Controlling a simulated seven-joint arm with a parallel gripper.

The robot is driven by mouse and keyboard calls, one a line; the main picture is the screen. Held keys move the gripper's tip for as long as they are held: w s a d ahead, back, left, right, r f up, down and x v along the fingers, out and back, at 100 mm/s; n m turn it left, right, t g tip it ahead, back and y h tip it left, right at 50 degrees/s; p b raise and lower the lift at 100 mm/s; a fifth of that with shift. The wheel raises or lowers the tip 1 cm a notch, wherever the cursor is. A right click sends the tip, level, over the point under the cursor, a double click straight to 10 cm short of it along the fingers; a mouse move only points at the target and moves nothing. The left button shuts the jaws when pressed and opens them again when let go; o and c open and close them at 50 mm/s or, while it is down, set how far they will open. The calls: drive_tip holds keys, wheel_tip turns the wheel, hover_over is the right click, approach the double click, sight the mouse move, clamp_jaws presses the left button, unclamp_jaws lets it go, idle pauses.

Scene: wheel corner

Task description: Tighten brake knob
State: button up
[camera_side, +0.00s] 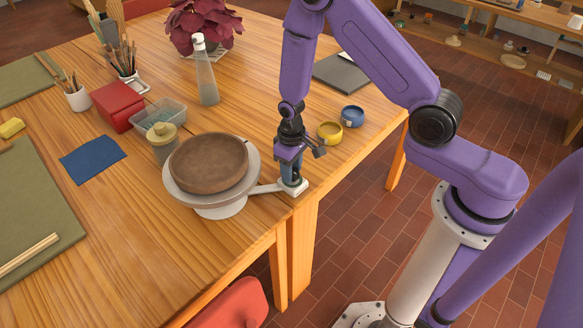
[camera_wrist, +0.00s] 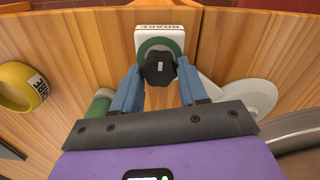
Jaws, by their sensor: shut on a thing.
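The brake knob (camera_wrist: 160,66) is dark and lobed with a pale mark on top. It sits inside a green ring (camera_wrist: 146,46) on a white block (camera_wrist: 150,31) lettered "BRAKE". In the side view this white block (camera_side: 295,188) is at the table's corner, joined by an arm to the potter's wheel (camera_side: 254,169). My gripper (camera_wrist: 159,70) has its two blue fingers on either side of the knob and is shut on it. In the side view my gripper (camera_side: 290,172) points down over the block and hides the knob.
A brown clay dish (camera_side: 208,162) sits on the wheel. A yellow ring-shaped item (camera_side: 330,133) and a blue one (camera_side: 352,116) lie just behind my gripper. The table edge drops away close by.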

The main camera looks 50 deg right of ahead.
drive_tip(key=shift+r, duration=0.1)
drive_tip(key=o, duration=1.1)
wheel_tip(320, 180, up, 17)
drive_tip(key=shift+r, duration=0.2)
drive_tip(key=s+r+n, duration=0.2)
drive_tip(key=s+n, duration=0.1)
drive_tip(key=s, duration=0.5)
drive_tip(key=s+r+n, duration=0.2)
drive_tip(key=s+n, duration=0.2)
drive_tip(key=s, duration=0.5)
drive_tip(key=s+r+n, duration=0.3)
drive_tip(key=s, duration=0.6)
drive_tip(key=shift+s+a, duration=0.25)
drive_tip(key=shift+a, duration=0.1)
